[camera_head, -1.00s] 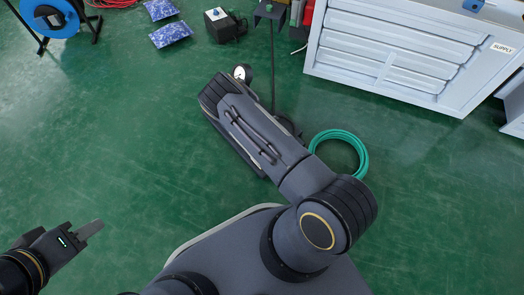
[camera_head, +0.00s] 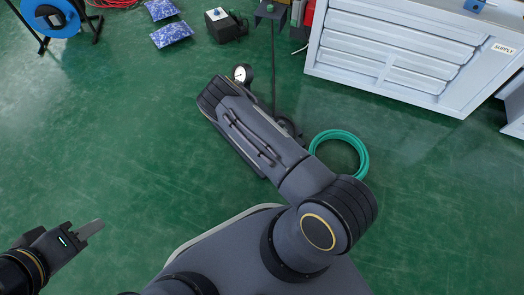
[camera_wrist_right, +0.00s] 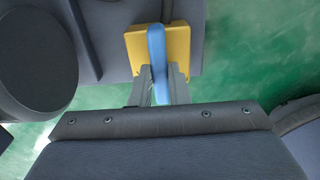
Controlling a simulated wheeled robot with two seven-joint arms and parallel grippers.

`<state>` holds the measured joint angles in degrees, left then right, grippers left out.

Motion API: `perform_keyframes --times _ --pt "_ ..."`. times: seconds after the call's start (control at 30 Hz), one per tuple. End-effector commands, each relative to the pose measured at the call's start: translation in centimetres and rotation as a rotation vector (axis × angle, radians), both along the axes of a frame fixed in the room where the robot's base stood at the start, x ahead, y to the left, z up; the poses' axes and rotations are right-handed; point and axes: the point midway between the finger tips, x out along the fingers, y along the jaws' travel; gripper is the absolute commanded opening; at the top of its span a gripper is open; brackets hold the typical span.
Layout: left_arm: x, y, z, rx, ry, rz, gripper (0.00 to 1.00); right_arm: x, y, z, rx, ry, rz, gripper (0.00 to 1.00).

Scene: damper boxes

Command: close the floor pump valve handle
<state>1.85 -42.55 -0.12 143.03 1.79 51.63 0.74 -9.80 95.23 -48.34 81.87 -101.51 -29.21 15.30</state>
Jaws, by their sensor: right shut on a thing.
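In the right wrist view, the blue valve handle (camera_wrist_right: 157,48) stands out in front of a yellow block (camera_wrist_right: 180,42). My right gripper (camera_wrist_right: 160,84) is shut on the handle's lower part, with a finger on each side. In the head view my right arm hides this gripper, the handle and most of the pump. A round white dial gauge (camera_head: 240,73) shows just beyond the arm. My left gripper (camera_head: 92,229) is at the lower left, over bare floor and far from the valve; its fingers overlap, so its opening is unclear.
A coiled green hose (camera_head: 339,154) lies right of my right arm. A grey drawer cabinet (camera_head: 400,55) stands at the upper right. Blue bags (camera_head: 170,34), a dark box (camera_head: 222,25) and a blue reel (camera_head: 50,18) are at the back. The green floor at left is clear.

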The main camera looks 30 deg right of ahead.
Motion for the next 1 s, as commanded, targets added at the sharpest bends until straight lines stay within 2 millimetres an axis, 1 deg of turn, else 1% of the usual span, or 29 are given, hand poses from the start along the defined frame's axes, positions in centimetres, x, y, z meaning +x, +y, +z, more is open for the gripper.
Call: perform_keyframes --times 0.13,0.17,0.3,0.57,0.67,0.77,0.9,1.0 --pt "0.0 0.0 0.0 0.0 0.0 0.0 0.36 0.0 0.0 0.0 0.001 -0.001 -0.004 0.0" --pt "0.0 0.0 0.0 0.0 0.0 0.0 0.36 0.0 0.0 0.0 0.001 -0.001 -0.004 0.18" --pt "0.0 0.0 0.0 0.0 0.0 0.0 0.36 0.0 0.0 0.0 0.0 -0.001 -0.003 0.36" --pt "0.0 0.0 0.0 0.0 0.0 0.0 0.36 0.0 0.0 0.0 0.0 -0.001 -0.001 0.37" --pt "0.0 0.0 0.4 0.0 0.0 0.0 0.36 0.0 0.0 0.7 0.0 -0.001 -0.002 0.37" --pt "0.0 0.0 1.3 0.0 0.0 0.0 0.36 0.1 0.0 2.3 0.001 -0.003 -0.002 0.37" --pt "0.0 0.0 2.6 0.0 0.0 0.0 0.36 0.1 0.0 4.9 0.001 -0.003 -0.001 0.37" --pt "0.0 0.0 3.2 0.0 0.0 0.0 0.36 0.1 0.0 6.4 0.0 -0.002 -0.002 0.37"
